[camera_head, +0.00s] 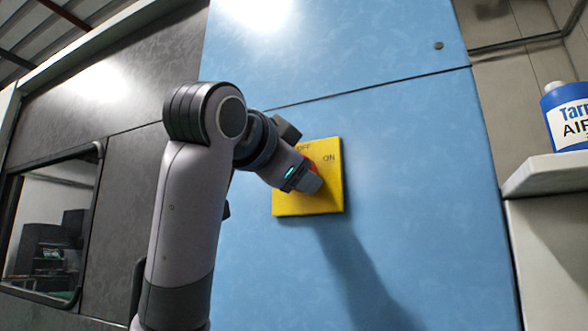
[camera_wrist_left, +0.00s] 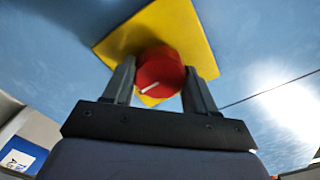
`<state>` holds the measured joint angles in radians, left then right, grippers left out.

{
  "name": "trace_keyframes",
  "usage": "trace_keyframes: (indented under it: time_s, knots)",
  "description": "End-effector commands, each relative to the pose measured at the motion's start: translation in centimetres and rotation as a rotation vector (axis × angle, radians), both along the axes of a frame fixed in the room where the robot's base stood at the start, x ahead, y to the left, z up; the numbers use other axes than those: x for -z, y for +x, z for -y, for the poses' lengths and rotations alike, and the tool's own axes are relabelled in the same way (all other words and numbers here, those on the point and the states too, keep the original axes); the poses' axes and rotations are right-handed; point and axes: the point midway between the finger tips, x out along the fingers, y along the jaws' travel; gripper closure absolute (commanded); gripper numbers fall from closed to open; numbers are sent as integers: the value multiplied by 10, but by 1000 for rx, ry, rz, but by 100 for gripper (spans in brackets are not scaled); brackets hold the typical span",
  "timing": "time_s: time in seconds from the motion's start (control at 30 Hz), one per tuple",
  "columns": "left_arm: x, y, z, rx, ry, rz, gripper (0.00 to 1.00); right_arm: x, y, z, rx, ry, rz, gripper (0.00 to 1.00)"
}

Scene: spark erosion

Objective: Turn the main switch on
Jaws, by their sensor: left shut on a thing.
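The main switch is a red round knob (camera_wrist_left: 160,70) on a yellow plate (camera_head: 330,203) fixed to a blue panel. The plate carries the words OFF at its top and ON at its upper right. My left gripper (camera_head: 311,177) is at the plate, shut on the red knob, with one finger on each side of it in the left wrist view (camera_wrist_left: 159,75). A white mark on the knob shows there, toward its lower left edge. In the head view most of the knob is hidden behind the gripper; a little red (camera_head: 314,166) shows. My right gripper is not in view.
The blue panel (camera_head: 420,180) around the plate is flat and clear. A white shelf (camera_head: 545,172) at the right bears a blue and white bottle (camera_head: 568,118). A dark panel with a window (camera_head: 45,230) is at the left.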

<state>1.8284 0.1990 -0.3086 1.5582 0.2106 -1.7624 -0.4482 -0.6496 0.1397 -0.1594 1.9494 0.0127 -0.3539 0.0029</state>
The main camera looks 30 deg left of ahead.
Motion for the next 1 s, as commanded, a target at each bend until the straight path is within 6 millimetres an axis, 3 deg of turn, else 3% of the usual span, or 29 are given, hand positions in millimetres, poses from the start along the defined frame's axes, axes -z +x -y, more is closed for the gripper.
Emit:
trace_keyframes:
  time_s: [0.67, 0.7, 0.77, 1.0]
  knots:
    - [-1, -1, 1, 2, 61, 1, 74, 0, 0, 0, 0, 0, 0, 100]
    - [-1, -1, 1, 2, 61, 1, 34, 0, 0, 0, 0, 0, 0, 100]
    - [-1, -1, 1, 1, 61, 1, 18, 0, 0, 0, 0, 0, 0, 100]
    - [0, 0, 0, 1, 59, -1, 18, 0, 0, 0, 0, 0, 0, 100]
